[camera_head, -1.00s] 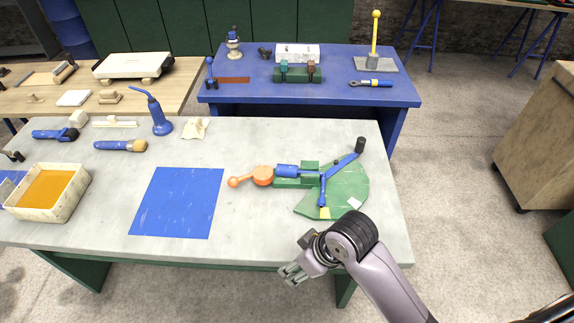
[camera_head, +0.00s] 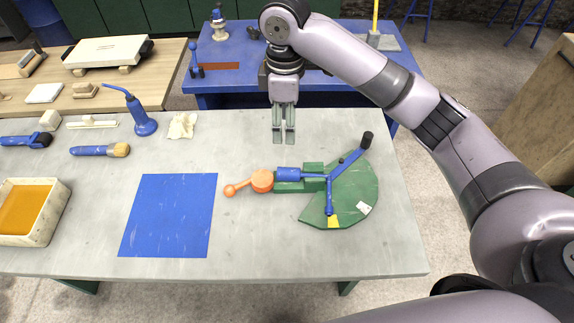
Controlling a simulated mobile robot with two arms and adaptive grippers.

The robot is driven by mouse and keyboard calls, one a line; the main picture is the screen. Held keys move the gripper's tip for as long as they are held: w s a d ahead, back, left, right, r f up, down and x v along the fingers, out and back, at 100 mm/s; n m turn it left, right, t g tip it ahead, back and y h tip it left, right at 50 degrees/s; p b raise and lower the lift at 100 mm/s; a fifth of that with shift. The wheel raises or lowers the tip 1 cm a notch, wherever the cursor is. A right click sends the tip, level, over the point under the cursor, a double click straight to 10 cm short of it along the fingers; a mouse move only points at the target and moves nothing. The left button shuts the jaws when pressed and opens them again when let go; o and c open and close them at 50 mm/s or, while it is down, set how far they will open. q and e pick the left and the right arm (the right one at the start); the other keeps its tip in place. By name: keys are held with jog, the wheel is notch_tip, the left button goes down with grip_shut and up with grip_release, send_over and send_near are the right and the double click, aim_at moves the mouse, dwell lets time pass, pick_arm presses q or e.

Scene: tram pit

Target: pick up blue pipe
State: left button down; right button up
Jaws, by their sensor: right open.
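A short blue cylinder (camera_head: 288,174), the thing here most like a blue pipe, lies on the green bender-like device (camera_head: 347,192) on the grey table. An orange knobbed handle (camera_head: 262,181) is at its left and a blue lever (camera_head: 346,165) at its right. My right gripper (camera_head: 284,140) points down above the table's back part, higher in the picture than the blue cylinder. Its two fingers are slightly apart with nothing between them. It appears clear of the device. My left gripper is not in view.
A blue sheet (camera_head: 168,215) lies left of the device. A blue oil can (camera_head: 139,114), a brush (camera_head: 100,150) and a box of orange material (camera_head: 28,208) are further left. A blue table (camera_head: 231,78) stands behind. The front strip of the grey table is clear.

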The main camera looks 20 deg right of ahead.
jog(key=p, duration=0.3)
send_over(286, 170)
notch_tip(286, 170, down, 11)
jog(key=shift+w+f, duration=0.1)
jog(key=shift+f, duration=0.5)
jog(key=f, duration=0.1)
jog(key=f+p, duration=0.1)
jog(key=f, duration=0.1)
jog(key=shift+s+f, duration=0.25)
jog(key=shift+f, duration=0.6)
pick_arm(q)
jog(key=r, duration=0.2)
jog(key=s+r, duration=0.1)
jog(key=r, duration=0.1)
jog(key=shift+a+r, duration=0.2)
pick_arm(e)
jog(key=shift+c, duration=0.6)
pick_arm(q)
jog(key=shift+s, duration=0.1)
pick_arm(e)
jog(key=shift+w, duration=0.1)
grip_shut()
